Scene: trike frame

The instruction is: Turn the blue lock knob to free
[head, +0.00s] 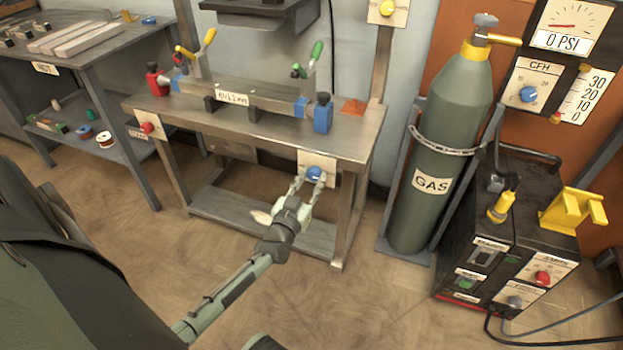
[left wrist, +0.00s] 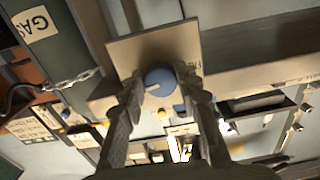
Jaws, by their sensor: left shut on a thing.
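The blue lock knob (head: 314,173) sits on a pale plate (head: 318,160) on the front of the metal workbench, near its right end. In the left wrist view the knob (left wrist: 158,78) shows a pale pointer mark on its face, toward the left. My left gripper (head: 311,181) reaches up to it from below. Its two fingers, also seen in the left wrist view (left wrist: 160,92), stand on either side of the knob and are shut on it. Lettering on the plate is partly hidden by a finger. My right gripper is not in view.
The workbench (head: 255,128) carries clamps and blue blocks. A red knob (head: 147,127) is on its left front. A chained gas cylinder (head: 440,150) and a black welding machine (head: 510,235) stand to the right. The floor before the bench is clear.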

